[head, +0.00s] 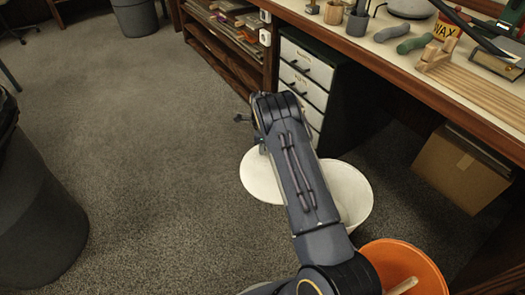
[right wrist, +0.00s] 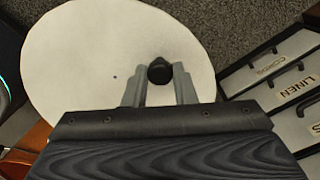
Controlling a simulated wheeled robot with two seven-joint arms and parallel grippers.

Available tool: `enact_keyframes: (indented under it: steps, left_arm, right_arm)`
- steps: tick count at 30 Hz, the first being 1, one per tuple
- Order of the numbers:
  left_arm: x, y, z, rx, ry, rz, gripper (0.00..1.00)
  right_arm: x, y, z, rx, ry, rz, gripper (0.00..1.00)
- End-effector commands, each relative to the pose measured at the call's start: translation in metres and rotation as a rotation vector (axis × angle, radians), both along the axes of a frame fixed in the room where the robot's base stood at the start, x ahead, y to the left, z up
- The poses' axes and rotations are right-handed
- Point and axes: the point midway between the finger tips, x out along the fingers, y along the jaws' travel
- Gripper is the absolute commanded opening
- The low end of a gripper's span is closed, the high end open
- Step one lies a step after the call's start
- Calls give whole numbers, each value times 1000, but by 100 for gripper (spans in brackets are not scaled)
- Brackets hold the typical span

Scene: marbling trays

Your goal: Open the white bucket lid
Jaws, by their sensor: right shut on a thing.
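The white bucket (head: 351,190) stands on the carpet, partly hidden behind my right arm. Its round white lid (head: 258,180) shows to the left of the arm, shifted off to the left of the bucket. In the right wrist view the lid (right wrist: 70,60) fills the upper left as a pale disc. Its small black knob (right wrist: 159,70) is between the fingers of my right gripper (right wrist: 159,82), which is shut on it. In the head view my right gripper (head: 259,143) is above the lid, mostly hidden by the arm. My left gripper is not in view.
An orange bucket (head: 424,262) with a stick in it stands at the lower right. White drawers (head: 303,78) are under the workbench (head: 350,44). A cardboard box (head: 461,168) is under the bench at right. A dark bin (head: 38,205) is at left; open carpet lies between.

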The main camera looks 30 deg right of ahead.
Motion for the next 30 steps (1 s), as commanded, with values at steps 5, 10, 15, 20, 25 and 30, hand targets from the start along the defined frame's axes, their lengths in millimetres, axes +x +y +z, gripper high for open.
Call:
enact_keyframes:
  steps: [5, 10, 15, 20, 25, 30]
  left_arm:
    - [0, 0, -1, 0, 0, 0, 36]
    - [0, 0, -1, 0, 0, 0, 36]
    - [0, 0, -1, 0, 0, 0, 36]
    - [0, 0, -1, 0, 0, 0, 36]
    - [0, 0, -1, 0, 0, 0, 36]
    - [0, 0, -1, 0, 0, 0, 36]
  right_arm:
    - [4, -2, 0, 2, -1, -22, 0]
    - [4, -3, 0, 1, 0, -25, 0]
    - [4, -3, 0, 1, 0, -24, 0]
    - [4, -3, 0, 1, 0, -24, 41]
    - [4, -3, 0, 0, 0, -24, 46]
    - [4, -3, 1, 0, 0, -24, 46]
